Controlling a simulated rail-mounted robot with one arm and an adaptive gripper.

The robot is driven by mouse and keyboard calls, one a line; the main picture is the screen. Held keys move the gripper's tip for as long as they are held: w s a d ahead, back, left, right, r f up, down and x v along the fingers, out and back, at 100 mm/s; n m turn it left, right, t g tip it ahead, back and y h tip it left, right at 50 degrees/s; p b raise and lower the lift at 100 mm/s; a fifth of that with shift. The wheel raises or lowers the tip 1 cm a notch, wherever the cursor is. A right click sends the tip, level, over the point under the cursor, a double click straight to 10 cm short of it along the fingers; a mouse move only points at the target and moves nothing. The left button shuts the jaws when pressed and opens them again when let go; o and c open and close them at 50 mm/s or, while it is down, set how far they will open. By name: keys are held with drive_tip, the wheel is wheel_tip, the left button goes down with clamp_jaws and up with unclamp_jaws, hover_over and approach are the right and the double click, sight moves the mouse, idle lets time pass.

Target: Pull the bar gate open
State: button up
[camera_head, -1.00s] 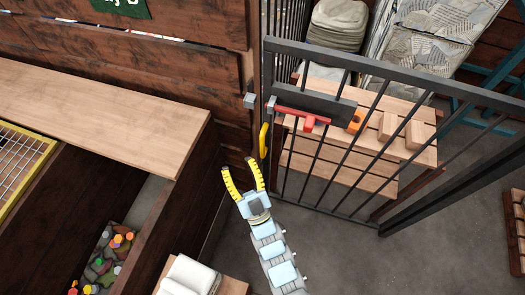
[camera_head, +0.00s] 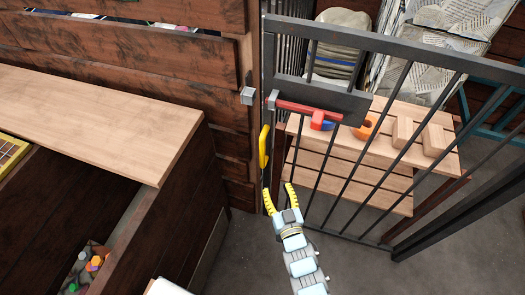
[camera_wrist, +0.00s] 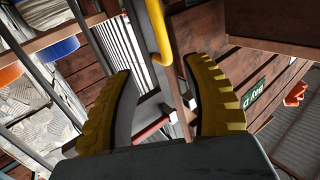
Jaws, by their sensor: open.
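The bar gate (camera_head: 365,44) is a dark metal frame with slanting bars, to the right of the wooden wall. Its yellow handle (camera_head: 264,146) hangs upright at the gate's left edge. A red latch bar (camera_head: 308,109) lies across the dark plate near the top left. My gripper (camera_head: 279,188) is open and empty, just below and right of the handle in the head view. In the wrist view the handle (camera_wrist: 161,35) shows beyond and between the spread yellow fingers (camera_wrist: 158,68). I see no contact with it.
A grey metal block (camera_head: 247,96) sits on the wooden wall left of the gate. A wooden counter (camera_head: 110,120) stands at left. Behind the bars is a slatted wooden table (camera_head: 350,178) with wooden blocks and an orange piece. Grey floor is clear below the gate.

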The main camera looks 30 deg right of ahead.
sight(263, 151)
drive_tip(key=b+x, duration=0.3)
drive_tip(key=x, duration=1.2)
drive_tip(key=shift+w+f, duration=0.1)
drive_tip(key=shift+w, duration=0.15)
drive_tip(key=shift+w+d, duration=0.25)
drive_tip(key=shift+w, duration=0.4)
clamp_jaws()
